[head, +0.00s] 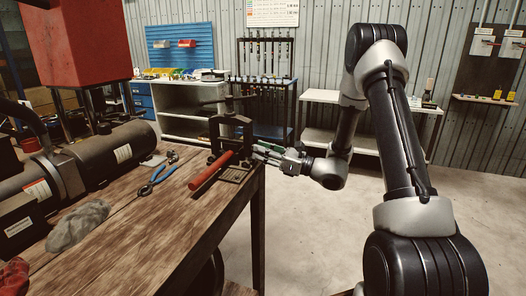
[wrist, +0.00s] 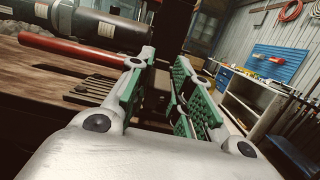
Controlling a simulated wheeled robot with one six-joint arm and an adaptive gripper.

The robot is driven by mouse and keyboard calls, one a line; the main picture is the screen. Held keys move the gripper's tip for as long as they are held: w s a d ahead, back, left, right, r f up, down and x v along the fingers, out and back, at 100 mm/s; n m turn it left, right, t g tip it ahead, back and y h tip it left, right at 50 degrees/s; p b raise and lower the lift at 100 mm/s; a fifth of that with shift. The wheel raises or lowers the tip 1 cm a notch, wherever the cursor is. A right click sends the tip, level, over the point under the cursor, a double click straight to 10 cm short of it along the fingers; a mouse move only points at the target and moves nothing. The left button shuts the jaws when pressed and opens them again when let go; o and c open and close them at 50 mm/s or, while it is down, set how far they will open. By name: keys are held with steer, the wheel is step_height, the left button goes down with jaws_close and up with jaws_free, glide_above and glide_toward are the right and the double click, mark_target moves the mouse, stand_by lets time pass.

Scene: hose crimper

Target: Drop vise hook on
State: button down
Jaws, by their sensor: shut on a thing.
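A black pipe vise (head: 221,140) with a T-handle on top stands at the bench's right corner. A red pipe (head: 213,171) lies through it, sticking out toward the front; the pipe also shows in the wrist view (wrist: 62,46). My gripper (head: 262,151) reaches in from the right at the vise's side. In the wrist view its green-padded fingers (wrist: 160,88) are on either side of a dark part of the vise, which I take to be the vise hook (wrist: 157,78). The hook's far end is hidden, so I cannot tell whether it is seated.
The wooden bench (head: 150,235) carries blue-handled pliers (head: 156,178), a grey rag (head: 78,224) and a large dark machine (head: 95,160) on the left. Shelves and a blue pegboard (head: 180,45) stand at the back wall. The floor right of the bench is clear.

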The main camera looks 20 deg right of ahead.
steer(key=shift+f+t+y, duration=0.15)
steer(key=shift+t+y, duration=0.15)
steer(key=shift+y, duration=0.1)
steer(key=c, duration=1.3)
jaws_free()
steer(key=v, duration=1.2)
